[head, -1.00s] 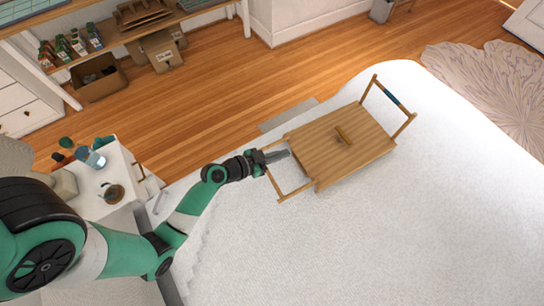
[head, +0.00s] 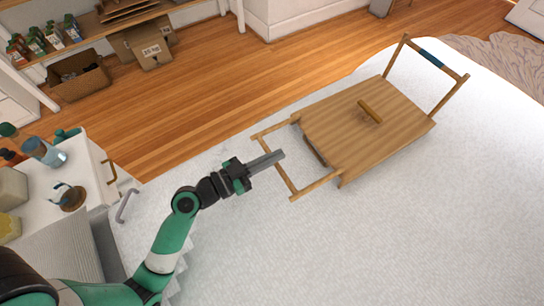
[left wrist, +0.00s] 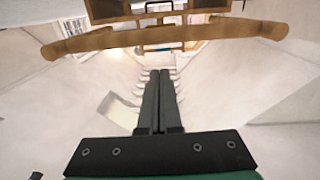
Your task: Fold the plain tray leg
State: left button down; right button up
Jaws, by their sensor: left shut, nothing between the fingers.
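The wooden tray (head: 345,130) lies on the white bed with a small wooden bar (head: 370,111) on its upper face. Its plain leg (head: 274,170) is a U-shaped frame sticking out from the left end. The other leg (head: 449,96), with a dark blue band (head: 431,58), sticks out at the far right end. My left gripper (head: 281,155) is shut and empty. In the head view its fingers cross over the plain leg's crossbar; I cannot tell whether they touch. In the left wrist view a wooden bar (left wrist: 165,37) spans above the shut fingertips (left wrist: 159,72). My right gripper is out of view.
A white bedside cabinet (head: 92,165) with a glass jar (head: 45,152) and a cup stands at the left. Cardboard boxes (head: 150,46) and shelves are at the back left. The bed (head: 400,230) in front of the tray is clear.

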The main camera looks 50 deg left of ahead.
pick_arm(q)
jog(key=shift+f, duration=0.2)
jog(key=shift+r, duration=0.1)
jog(key=s+d+r+p, duration=0.7)
jog(key=s+r+p, duration=0.3)
jog(key=s+r, duration=0.2)
jog(key=shift+r, duration=0.45)
jog(key=shift+r, duration=0.1)
